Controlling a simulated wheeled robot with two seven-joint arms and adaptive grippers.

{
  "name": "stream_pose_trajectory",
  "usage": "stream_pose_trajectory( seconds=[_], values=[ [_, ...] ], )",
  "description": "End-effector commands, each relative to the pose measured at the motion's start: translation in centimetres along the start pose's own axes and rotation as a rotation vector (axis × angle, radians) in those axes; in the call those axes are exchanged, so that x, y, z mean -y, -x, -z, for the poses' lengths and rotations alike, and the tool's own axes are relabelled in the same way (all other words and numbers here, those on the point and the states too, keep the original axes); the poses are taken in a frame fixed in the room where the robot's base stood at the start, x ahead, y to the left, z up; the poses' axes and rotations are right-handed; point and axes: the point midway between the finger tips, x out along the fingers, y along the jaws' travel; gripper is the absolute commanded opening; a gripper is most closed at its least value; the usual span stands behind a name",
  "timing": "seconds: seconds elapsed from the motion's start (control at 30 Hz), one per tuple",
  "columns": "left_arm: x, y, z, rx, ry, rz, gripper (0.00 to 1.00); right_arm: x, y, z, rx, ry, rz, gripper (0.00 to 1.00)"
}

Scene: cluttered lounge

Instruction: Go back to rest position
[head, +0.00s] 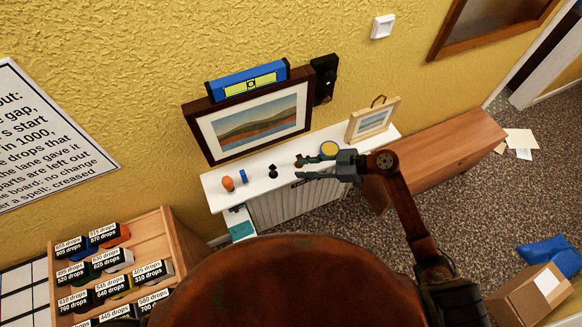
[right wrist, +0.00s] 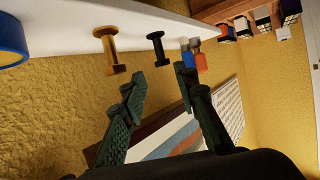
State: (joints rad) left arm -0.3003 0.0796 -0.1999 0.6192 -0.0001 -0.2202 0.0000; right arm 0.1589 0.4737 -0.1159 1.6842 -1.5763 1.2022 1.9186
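My right gripper (head: 303,168) reaches in over the white shelf (head: 262,182) from the right, its fingers pointing left. In the right wrist view its two fingers (right wrist: 160,98) are spread apart with nothing between them. A bronze spool-shaped knob (right wrist: 109,50) and a black one (right wrist: 158,48) stand on the shelf just beyond the fingertips, apart from them. In the head view the black knob (head: 273,171) stands left of the gripper, and the bronze knob (head: 299,160) is close by the upper finger. My left gripper is not in view.
An orange piece (head: 228,183), a blue piece (head: 243,176) and a yellow-and-blue round item (head: 329,149) are on the shelf. Behind are a framed landscape (head: 255,125) with a blue level (head: 248,84) above, and a small frame (head: 373,119). A wooden bench (head: 450,148) stands right.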

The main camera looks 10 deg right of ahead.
Motion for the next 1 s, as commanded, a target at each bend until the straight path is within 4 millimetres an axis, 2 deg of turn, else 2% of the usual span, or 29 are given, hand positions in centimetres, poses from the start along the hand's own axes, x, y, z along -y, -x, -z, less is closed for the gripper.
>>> stream_pose_trajectory(
  seconds=[0.2, 0.8, 0.87, 0.97, 1.0],
  values=[
    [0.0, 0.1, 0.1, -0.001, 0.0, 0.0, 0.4, 0.0, 1.7, -0.1, 0.001, 0.0, -0.001, 0.28],
    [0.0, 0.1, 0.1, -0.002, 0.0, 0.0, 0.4, 0.0, 1.8, 0.1, -0.007, 0.003, -0.005, 0.28],
    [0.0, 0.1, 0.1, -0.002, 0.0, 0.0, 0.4, -0.2, 1.8, 0.8, -0.035, 0.013, -0.024, 0.28],
    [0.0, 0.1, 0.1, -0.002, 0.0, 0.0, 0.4, -0.9, 2.1, 3.2, -0.138, 0.056, -0.106, 0.28],
    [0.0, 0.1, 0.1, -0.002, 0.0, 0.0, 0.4, -1.5, 2.6, 4.7, -0.197, 0.079, -0.162, 0.28]
  ],
)
